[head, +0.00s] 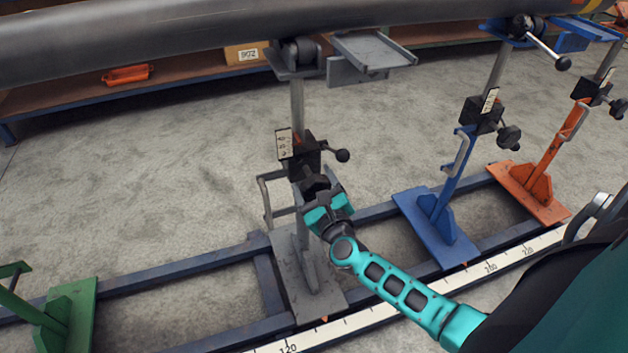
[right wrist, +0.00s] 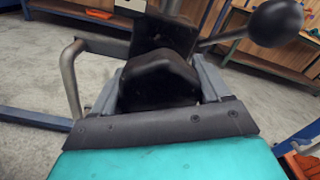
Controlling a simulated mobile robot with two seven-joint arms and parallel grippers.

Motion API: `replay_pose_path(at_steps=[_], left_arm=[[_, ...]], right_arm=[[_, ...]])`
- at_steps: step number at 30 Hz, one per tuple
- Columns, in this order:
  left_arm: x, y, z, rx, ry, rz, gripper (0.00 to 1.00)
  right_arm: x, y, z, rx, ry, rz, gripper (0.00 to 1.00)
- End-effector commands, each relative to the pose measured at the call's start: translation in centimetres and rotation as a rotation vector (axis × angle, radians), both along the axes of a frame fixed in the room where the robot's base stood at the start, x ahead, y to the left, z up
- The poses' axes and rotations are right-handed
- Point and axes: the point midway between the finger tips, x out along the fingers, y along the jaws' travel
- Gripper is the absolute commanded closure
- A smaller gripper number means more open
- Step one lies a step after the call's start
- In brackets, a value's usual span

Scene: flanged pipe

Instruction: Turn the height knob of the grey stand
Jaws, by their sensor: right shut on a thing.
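The grey stand (head: 297,100) stands in the middle of the head view, with its foot plate on the blue floor rails. Its black height knob (head: 314,184) sits low on the black clamp block, beside a small scale plate (head: 284,142). My right gripper (head: 322,200) is shut on the knob, coming from the front right. In the right wrist view the black lobed knob (right wrist: 160,80) lies between the two grey fingers (right wrist: 158,95). A lever with a black ball (right wrist: 275,22) sticks out at the upper right there. My left gripper is not in view.
A big dark pipe (head: 180,28) runs across the top, above the grey stand's roller. A blue stand (head: 452,180) and an orange stand (head: 560,150) are to the right, a green stand (head: 68,315) at lower left. A measuring strip (head: 370,318) runs along the front rail.

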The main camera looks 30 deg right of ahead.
Motion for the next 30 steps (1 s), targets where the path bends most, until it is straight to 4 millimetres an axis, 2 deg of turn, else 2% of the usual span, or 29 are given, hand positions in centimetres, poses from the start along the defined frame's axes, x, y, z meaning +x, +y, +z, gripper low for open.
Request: replay_pose_path(at_steps=[9,30], left_arm=[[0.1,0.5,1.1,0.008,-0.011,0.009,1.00],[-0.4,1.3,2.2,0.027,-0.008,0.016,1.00]], right_arm=[[0.0,-0.1,0.3,-0.293,0.072,0.000,0.54],[0.0,-0.2,0.5,-0.941,0.227,0.000,0.54]])
